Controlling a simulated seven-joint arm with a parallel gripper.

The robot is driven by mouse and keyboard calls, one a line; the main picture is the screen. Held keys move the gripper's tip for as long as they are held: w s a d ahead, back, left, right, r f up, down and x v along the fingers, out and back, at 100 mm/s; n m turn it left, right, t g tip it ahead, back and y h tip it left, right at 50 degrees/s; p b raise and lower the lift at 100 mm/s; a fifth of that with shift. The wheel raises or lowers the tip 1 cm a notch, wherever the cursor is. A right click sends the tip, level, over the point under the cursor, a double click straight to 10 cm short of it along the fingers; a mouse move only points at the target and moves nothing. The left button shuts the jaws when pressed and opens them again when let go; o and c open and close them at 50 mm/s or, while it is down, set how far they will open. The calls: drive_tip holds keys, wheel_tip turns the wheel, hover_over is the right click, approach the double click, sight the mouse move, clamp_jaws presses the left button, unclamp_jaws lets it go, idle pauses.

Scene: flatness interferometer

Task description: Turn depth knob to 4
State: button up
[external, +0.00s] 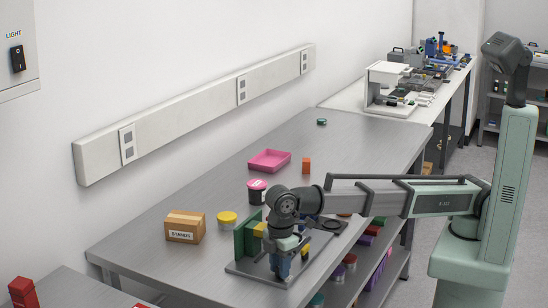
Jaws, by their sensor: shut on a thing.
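The interferometer stands on a grey base plate (245,268) at the near edge of the steel table. A green upright block (247,236) and yellow parts (304,251) show around my wrist. My gripper (283,270) points down over the front of the plate, in front of the green block. It is shut on what appears to be the depth knob. The knob is hidden by the fingers, and its marks and setting cannot be read.
A cardboard box (185,227) and a yellow-lidded tub (227,221) stand left of the device. A black tub with a pink lid (257,190), a pink tray (269,161) and an orange block (306,165) stand behind it. The table's far end is mostly clear.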

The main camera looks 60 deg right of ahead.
drive_tip(key=shift+m, duration=1.1)
drive_tip(key=o, duration=1.1)
drive_tip(key=shift+c, duration=0.2)
drive_tip(key=shift+r, duration=0.1)
wheel_tip(320, 180, up, 14)
drive_tip(key=shift+s+a+f, duration=0.1)
drive_tip(key=shift+f, duration=0.1)
